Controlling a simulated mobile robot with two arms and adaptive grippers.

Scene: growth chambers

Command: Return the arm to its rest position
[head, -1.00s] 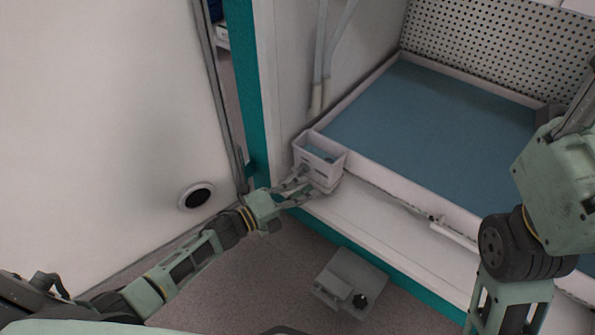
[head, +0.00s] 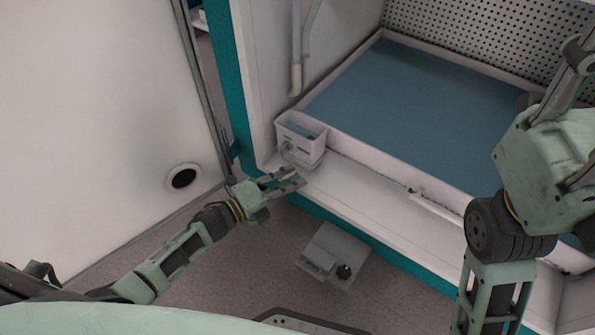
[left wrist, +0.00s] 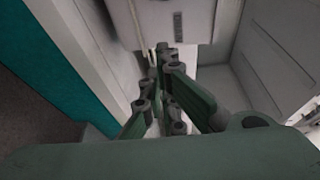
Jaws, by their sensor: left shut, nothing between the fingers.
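My left arm comes in from the lower left of the head view. Its gripper (head: 294,180) is shut and empty, over the front ledge of the chamber, just below a small white box.
The white box (head: 301,146) is fixed at the corner of the blue-floored tray (head: 420,95). A teal door post (head: 232,80) stands left of it. A grey pedal-like unit (head: 333,256) sits on the floor below. The door panel (head: 90,110) fills the left.

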